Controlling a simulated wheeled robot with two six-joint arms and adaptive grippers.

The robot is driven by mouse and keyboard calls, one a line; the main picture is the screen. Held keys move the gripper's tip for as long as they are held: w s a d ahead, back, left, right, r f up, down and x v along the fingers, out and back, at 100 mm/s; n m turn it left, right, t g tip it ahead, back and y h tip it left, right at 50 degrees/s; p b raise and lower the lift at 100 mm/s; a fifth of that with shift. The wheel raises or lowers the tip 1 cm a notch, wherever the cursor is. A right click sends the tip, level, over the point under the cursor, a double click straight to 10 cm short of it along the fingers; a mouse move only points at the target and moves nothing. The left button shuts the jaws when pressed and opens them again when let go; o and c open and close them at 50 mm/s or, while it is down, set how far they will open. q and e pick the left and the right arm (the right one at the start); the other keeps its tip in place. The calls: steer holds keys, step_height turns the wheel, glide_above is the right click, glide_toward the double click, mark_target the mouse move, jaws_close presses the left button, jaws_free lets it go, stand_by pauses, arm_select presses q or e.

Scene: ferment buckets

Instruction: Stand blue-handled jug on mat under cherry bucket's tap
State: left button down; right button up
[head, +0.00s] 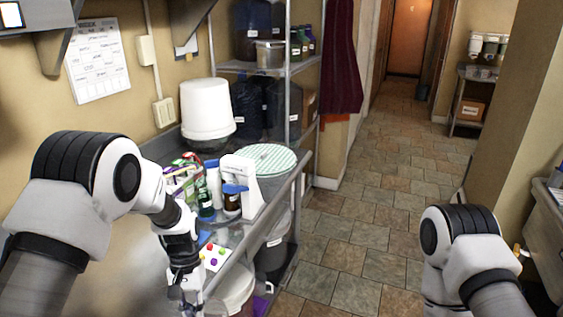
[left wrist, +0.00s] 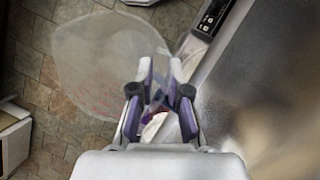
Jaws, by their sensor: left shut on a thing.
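My left gripper (head: 188,298) is low at the bottom of the head view, in front of the bench. In the left wrist view my left gripper (left wrist: 160,103) is shut on a clear, see-through jug (left wrist: 95,62) with faint red markings. The jug hangs beyond the fingers over the tiled floor; its handle colour is hard to tell there. In the head view I cannot make out the jug. No mat, tap or cherry label can be made out clearly. A white bucket (head: 207,110) stands at the back of the bench. My right gripper is out of view.
The metal bench holds bottles (head: 206,200), a white stand-like device (head: 242,182) and a striped round lid (head: 268,158). A white card with coloured dots (head: 214,258) lies near the gripper. Buckets (head: 234,296) stand below. The tiled floor (head: 345,250) is clear to the right.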

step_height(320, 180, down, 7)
steer(key=b, duration=0.7)
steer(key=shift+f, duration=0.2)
